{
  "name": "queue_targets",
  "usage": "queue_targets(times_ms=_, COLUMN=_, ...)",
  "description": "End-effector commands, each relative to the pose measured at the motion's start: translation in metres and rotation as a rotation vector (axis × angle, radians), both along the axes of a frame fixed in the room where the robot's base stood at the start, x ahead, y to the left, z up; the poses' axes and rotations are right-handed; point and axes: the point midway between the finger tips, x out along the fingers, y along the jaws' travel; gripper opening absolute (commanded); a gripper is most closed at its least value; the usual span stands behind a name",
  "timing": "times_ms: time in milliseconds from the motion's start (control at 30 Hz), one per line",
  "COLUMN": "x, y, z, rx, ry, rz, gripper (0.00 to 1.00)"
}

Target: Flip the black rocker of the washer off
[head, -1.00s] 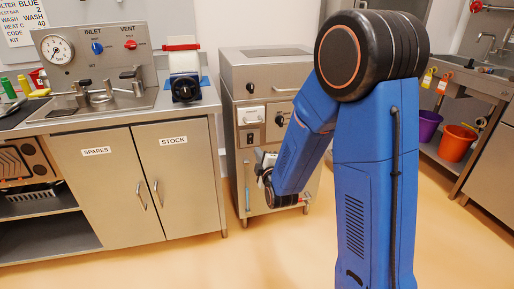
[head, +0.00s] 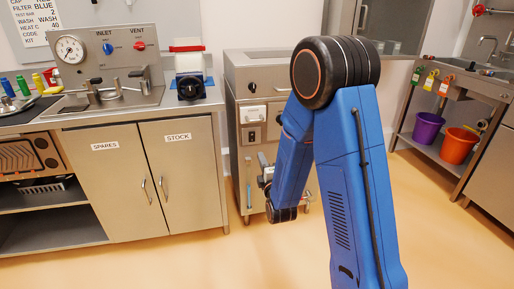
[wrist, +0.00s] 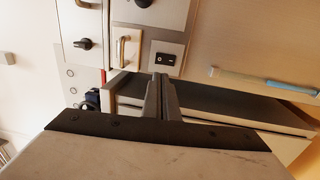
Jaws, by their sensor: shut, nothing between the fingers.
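The washer (head: 268,78) is a steel cabinet in the middle of the head view. Its black rocker (head: 251,135) sits on a pale plate on the front, below a small handled panel. The rocker also shows in the wrist view (wrist: 166,60), just beyond my fingertips. My gripper (wrist: 161,76) is shut and empty, with its fingers pointing towards the rocker's plate. In the picture the tips lie just below the rocker; a gap seems to remain, but I cannot tell its depth. In the head view my arm hides part of the washer's front and the fingertips are not clear.
Black knobs (wrist: 83,44) and a metal handle (wrist: 122,52) are near the rocker. A bar with a blue part (wrist: 262,82) stands out on the other side. A steel cabinet (head: 150,175) is left of the washer. Open floor (head: 200,262) lies in front.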

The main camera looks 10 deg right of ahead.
Motion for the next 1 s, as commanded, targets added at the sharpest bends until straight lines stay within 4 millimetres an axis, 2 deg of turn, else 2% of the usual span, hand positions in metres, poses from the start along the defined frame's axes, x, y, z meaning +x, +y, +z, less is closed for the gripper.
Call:
queue_targets(times_ms=167, x=0.022, y=0.000, z=0.003, rx=0.000, ry=-0.002, rz=-0.001, gripper=0.00)
queue_targets(times_ms=700, x=0.112, y=0.000, z=0.014, rx=0.001, ry=-0.002, rz=-0.001, gripper=0.00)
queue_targets(times_ms=1000, x=0.134, y=0.000, z=0.017, rx=0.001, ry=-0.001, rz=0.000, gripper=0.00)
